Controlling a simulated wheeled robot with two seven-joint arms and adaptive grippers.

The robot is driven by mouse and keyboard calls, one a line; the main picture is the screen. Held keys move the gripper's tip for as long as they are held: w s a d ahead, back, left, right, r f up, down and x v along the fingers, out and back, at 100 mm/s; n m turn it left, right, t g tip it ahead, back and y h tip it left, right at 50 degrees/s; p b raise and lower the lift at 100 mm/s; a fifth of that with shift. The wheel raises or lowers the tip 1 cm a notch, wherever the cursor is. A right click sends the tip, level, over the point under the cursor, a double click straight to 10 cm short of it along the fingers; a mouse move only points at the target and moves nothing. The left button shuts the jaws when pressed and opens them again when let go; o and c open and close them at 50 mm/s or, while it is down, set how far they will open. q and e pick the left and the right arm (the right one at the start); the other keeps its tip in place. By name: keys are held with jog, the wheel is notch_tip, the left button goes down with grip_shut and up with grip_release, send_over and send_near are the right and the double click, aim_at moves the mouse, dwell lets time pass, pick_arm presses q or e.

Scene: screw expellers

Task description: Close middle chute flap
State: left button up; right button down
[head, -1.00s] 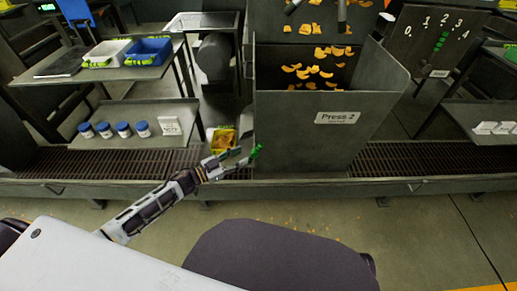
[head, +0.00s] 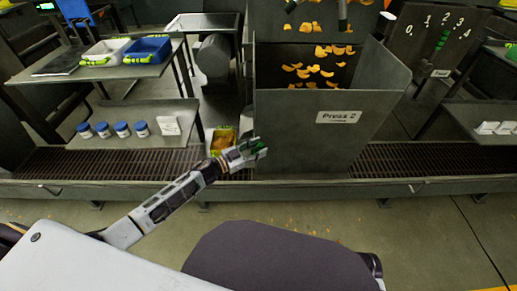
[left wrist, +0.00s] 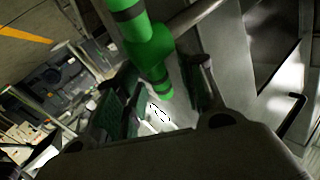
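A green handle (head: 257,146) stands at the lower left front corner of the grey bin marked Press 2 (head: 300,147). My left gripper (head: 258,150) is at this handle and partly hides it. In the left wrist view the green handle (left wrist: 150,47) is on a grey metal rod (left wrist: 195,15), and its tip points down between the two spread fingers of my left gripper (left wrist: 163,98). I cannot tell whether they touch it. I cannot clearly make out the flap panel itself. My right gripper is not in view.
Orange chips (head: 311,70) lie inside the bin. A yellow box (head: 222,140) stands behind my left gripper. Blue-lidded jars (head: 121,129) sit on a low shelf at left. A floor grate (head: 410,160) runs along the front.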

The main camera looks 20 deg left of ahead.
pick_arm(q)
jog(key=shift+w+d, duration=0.25)
jog(key=shift+c, duration=0.5)
grip_shut()
